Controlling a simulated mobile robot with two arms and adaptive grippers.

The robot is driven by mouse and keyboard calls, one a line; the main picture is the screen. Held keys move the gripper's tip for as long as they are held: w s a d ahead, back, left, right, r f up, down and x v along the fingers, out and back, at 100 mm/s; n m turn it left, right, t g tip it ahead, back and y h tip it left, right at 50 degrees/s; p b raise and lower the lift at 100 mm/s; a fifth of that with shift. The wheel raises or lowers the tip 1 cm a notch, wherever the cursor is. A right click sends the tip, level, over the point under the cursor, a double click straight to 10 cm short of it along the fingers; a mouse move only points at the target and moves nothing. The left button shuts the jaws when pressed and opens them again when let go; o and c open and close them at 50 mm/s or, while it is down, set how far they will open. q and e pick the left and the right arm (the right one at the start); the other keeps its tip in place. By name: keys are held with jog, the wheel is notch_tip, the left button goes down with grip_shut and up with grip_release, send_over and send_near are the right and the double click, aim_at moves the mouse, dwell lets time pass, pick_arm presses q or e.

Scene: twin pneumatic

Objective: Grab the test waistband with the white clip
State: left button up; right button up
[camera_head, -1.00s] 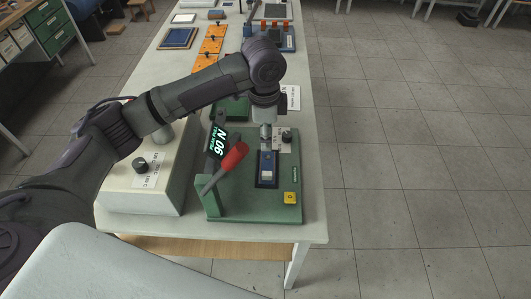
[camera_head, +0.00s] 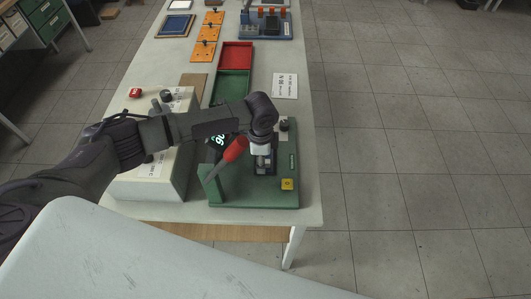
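A green fixture (camera_head: 240,193) stands at the near end of the long table, with a red-handled lever (camera_head: 234,150) and a yellow button (camera_head: 287,184). My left gripper (camera_head: 263,165) points down at the middle of this fixture, right of the red handle. A small piece with a light part at its lower end (camera_head: 262,172) shows just below the gripper; the gripper hides most of it. I cannot tell whether the fingers touch or enclose it. I cannot make out a waistband or a white clip by name. My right gripper is not in view.
A cream box (camera_head: 150,186) with knobs stands left of the fixture. Behind it are a green tray (camera_head: 232,86), a red tray (camera_head: 237,55) and a printed card (camera_head: 285,86). Orange plates (camera_head: 205,34) lie farther back. The table's right edge is close to the fixture.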

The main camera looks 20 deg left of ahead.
pick_arm(q)
jog(key=shift+f, duration=0.4)
grip_shut()
jog(key=shift+r, duration=0.15)
